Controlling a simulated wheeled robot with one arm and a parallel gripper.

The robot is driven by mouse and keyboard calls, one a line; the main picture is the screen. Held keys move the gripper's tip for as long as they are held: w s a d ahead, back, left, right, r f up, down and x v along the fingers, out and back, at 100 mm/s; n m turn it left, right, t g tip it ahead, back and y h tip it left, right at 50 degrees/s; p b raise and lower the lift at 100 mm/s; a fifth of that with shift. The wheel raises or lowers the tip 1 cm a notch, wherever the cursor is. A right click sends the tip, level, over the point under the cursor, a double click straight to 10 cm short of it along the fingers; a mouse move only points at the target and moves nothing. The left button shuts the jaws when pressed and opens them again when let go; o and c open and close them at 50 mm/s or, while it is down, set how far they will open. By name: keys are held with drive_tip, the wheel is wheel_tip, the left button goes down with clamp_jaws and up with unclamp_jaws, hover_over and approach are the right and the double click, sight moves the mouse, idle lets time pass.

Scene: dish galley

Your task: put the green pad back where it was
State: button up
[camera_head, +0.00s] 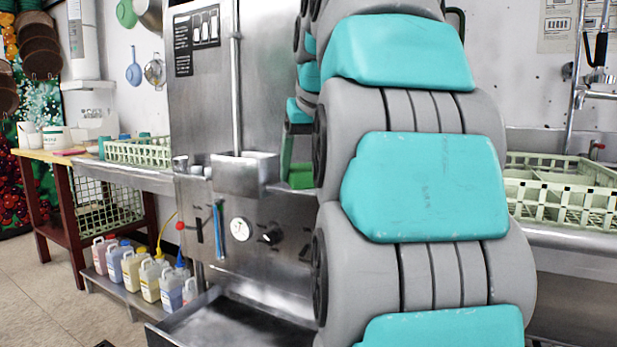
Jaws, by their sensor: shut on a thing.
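The green pad (300,177) shows as a small green block just left of my arm, in front of the steel dish machine. My gripper (296,158) is partly hidden behind my own large grey and teal arm links. It points down and is shut on the green pad, holding it near the right end of a small steel box on the machine front. The right part of the pad is hidden by my arm, and I cannot tell whether it touches anything below.
A steel box (238,176) juts from the machine front. A pale dish rack (140,152) stands on the left counter. A pinkish-red flat item (70,152) lies on the left table. Several jugs (150,278) stand on a low shelf. Another rack (560,190) is at right.

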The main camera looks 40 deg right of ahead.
drive_tip(key=p, duration=0.3)
hover_over(312, 191)
drive_tip(key=shift+s+a+f, duration=0.3)
drive_tip(key=shift+f, duration=0.3)
drive_tip(key=shift+w+d+f, duration=0.2)
drive_tip(key=shift+w+d, duration=0.25)
drive_tip(key=shift+f+b, duration=0.6)
drive_tip(key=shift+f, duration=1.1)
drive_tip(key=shift+f, duration=0.1)
drive_tip(key=shift+f, duration=0.15)
drive_tip(key=o, duration=1.4)
drive_tip(key=shift+o, duration=0.2)
